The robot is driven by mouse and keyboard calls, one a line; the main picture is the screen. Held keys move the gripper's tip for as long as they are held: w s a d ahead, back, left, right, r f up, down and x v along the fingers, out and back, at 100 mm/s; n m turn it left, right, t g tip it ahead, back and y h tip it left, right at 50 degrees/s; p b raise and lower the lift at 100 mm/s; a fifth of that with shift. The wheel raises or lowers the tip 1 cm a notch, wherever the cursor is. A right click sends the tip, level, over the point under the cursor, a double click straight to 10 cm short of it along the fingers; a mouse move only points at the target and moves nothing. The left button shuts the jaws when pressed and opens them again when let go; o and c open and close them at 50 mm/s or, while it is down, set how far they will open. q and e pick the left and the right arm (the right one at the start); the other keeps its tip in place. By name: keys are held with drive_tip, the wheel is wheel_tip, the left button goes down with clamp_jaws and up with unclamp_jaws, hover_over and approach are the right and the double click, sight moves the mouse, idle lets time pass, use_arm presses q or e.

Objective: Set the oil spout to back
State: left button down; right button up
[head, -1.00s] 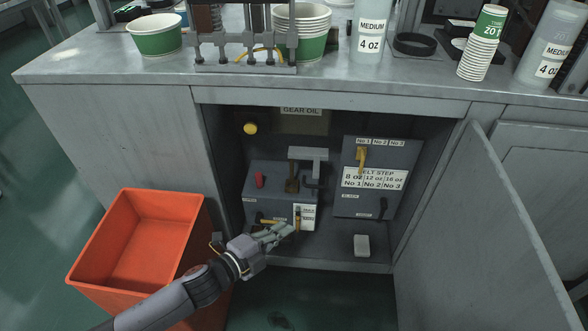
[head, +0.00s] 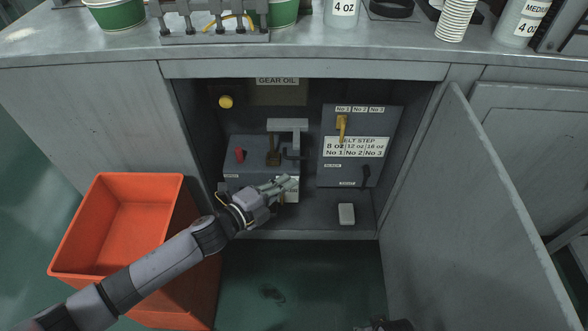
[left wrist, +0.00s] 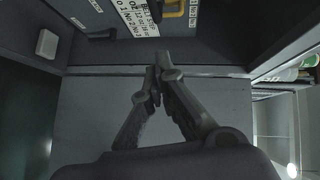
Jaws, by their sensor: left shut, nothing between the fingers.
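My left gripper (head: 291,182) is shut and empty in front of the box's lower right corner, partly covering a white label. In the left wrist view its fingers (left wrist: 156,78) meet at the tips with nothing between them.
A control panel (head: 330,174) with a yellow lever (head: 341,127) is to the right, and a white block (head: 346,214) lies on the cabinet floor. The open door (head: 470,190) bounds the right. An orange bin (head: 115,270) stands at left, under my left arm. The counter (head: 300,50) is above.

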sight(294, 141)
use_arm(q)
drive_tip(key=w+d+f+b, duration=0.1)
drive_tip(key=w+d, duration=0.1)
drive_tip(key=w, duration=0.4)
drive_tip(key=shift+w+f, duration=0.15)
drive_tip(key=shift+f, duration=0.05)
use_arm(e)
drive_tip(key=shift+w+r, duration=0.25)
drive_tip(key=shift+r, duration=0.5)
drive_tip(key=shift+w+r, duration=0.25)
drive_tip(key=shift+r, duration=0.5)
drive_tip(key=shift+w+r, duration=0.25)
drive_tip(key=shift+r, duration=0.5)
use_arm(q)
drive_tip(key=shift+d, duration=0.1)
drive_tip(key=w+b, duration=0.2)
drive_tip(key=w, duration=0.8)
drive_tip(key=shift+w+b, duration=0.2)
drive_tip(key=shift+b, duration=0.15)
drive_tip(key=shift+w, duration=0.2)
use_arm(e)
wheel_tip(294, 141, up, 8)
drive_tip(key=w, duration=0.2)
drive_tip(key=shift+r+t, duration=0.25)
drive_tip(key=shift+t, duration=0.15)
use_arm(q)
drive_tip(key=shift+s, duration=0.1)
use_arm(e)
drive_tip(key=shift+f, duration=0.1)
